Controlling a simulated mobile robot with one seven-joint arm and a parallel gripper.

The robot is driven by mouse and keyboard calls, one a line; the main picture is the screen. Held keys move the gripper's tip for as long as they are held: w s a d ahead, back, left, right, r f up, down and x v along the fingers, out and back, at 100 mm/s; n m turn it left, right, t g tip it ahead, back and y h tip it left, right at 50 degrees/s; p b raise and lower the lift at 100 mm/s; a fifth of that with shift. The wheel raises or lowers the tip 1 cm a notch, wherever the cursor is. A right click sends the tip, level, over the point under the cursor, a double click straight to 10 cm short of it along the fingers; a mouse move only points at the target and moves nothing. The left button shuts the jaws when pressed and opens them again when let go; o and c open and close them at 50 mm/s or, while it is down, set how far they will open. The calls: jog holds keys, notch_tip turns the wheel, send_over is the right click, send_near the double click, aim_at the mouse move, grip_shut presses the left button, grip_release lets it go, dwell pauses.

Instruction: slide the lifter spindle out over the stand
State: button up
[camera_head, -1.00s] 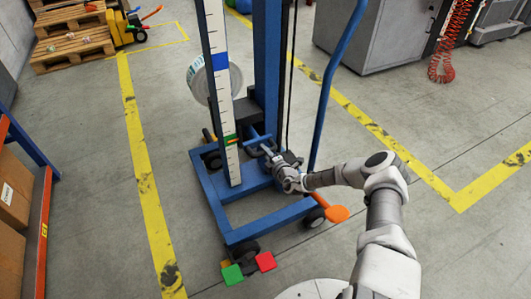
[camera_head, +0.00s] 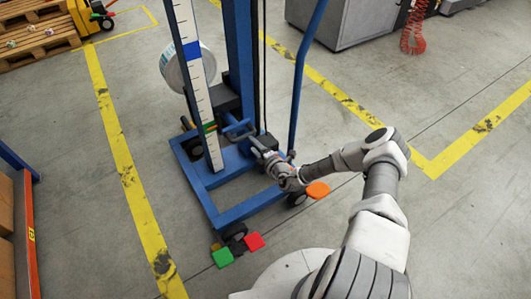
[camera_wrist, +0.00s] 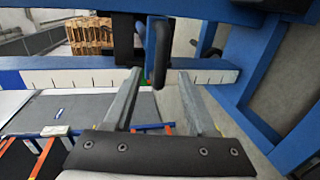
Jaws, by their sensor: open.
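The lifter (camera_head: 240,60) is a blue wheeled frame with a tall mast. A white roll (camera_head: 176,68) hangs on the far side of its striped white scale (camera_head: 190,50). The spindle itself is hidden, probably by the roll and mast. A blue bar handle (camera_head: 238,130) sticks out from the dark carriage (camera_head: 224,98); it also shows in the wrist view (camera_wrist: 160,50). My gripper (camera_head: 257,145) is open beside this handle. In the wrist view, my fingers (camera_wrist: 160,85) are apart, with the handle's end at the gap between their tips. I cannot tell whether they touch it. I cannot make out the stand.
Green (camera_head: 222,257) and red (camera_head: 254,241) pedals sit by the front caster. An orange pedal (camera_head: 318,190) is at the right caster. A blue push bar (camera_head: 302,80) rises right of the mast. A grey cabinet (camera_head: 340,22) stands behind. Open floor lies left of the lifter.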

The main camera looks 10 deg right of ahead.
jog(key=p+v, duration=0.2)
jog(key=v, duration=0.7)
jog(key=shift+a, duration=0.1)
jog(key=s+a+r+n+g+y, duration=0.2)
jog(key=s+a+r+n+g, duration=0.15)
jog(key=r+n, duration=0.65)
jog(key=s+a+r+n+g+y, duration=0.25)
jog(key=r+n+g, duration=0.25)
jog(key=r+n, duration=0.45)
jog(key=s+a+r+n+g+y, duration=0.2)
jog(key=s+a+r+n+g, duration=0.15)
jog(key=r+n, duration=0.65)
jog(key=s+d+r+n+t+h, duration=0.2)
jog(key=s+d+r+n+h, duration=0.3)
jog(key=s+r+n, duration=0.45)
jog(key=s+d+r+n+t+h, duration=0.1)
jog(key=s+d+r+n+h, duration=0.3)
jog(key=s+r+n+h, duration=0.45)
notch_tip(320, 180, up, 20)
jog(key=s+n+y+p, duration=0.1)
jog(key=s+n+p, duration=0.1)
jog(key=p, duration=1.8)
jog(key=shift+r+y, duration=0.2)
jog(key=shift+y, duration=0.1)
